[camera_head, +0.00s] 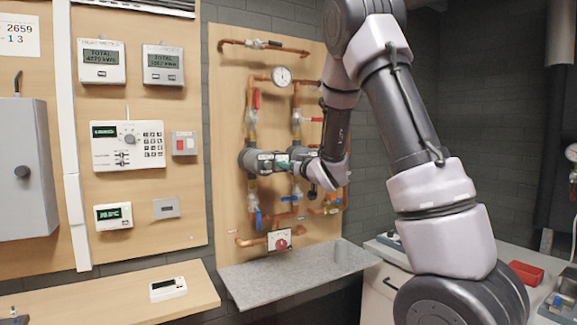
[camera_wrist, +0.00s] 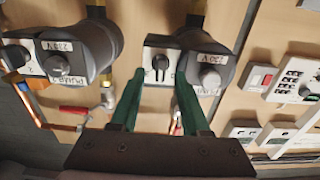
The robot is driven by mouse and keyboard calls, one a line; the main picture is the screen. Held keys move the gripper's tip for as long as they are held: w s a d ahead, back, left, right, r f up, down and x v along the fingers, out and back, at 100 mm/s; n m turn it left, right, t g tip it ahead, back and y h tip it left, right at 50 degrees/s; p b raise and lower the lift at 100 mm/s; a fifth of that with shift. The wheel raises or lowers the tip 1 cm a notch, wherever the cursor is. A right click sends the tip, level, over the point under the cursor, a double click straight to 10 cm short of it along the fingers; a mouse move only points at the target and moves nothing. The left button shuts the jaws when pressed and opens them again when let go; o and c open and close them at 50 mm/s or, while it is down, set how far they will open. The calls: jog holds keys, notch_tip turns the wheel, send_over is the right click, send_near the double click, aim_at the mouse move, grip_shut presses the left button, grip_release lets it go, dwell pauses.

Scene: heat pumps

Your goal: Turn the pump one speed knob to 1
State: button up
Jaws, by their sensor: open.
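The pump one speed knob (camera_wrist: 160,64) is a small dark knob on a pale-faced box beside the right-hand pump (camera_wrist: 209,72) in the wrist view. That view is upside down. My gripper (camera_wrist: 159,82) is open, with its green fingertips on either side of the knob and a gap between them. I cannot tell whether they touch it or what setting the knob is at. In the head view my gripper (camera_head: 284,164) is at the front of the left pump (camera_head: 250,160); the knob is hidden there.
A second pump (camera_wrist: 77,50), labelled pump 2, is close to the left in the wrist view. Copper pipes, a round gauge (camera_head: 281,76) and valve handles surround the pumps. A grey shelf (camera_head: 290,275) juts out below. A control panel (camera_head: 128,145) hangs to the left.

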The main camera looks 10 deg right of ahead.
jog(key=shift+c, duration=0.3)
grip_shut()
jog(key=shift+n, duration=0.4)
jog(key=shift+s+a+f+n, duration=0.1)
jog(key=shift+a+n, duration=0.05)
jog(key=shift+n, duration=1.85)
jog(key=shift+a+f+n, duration=0.1)
jog(key=shift+n, duration=1.9)
jog(key=shift+o, duration=0.3)
grip_release()
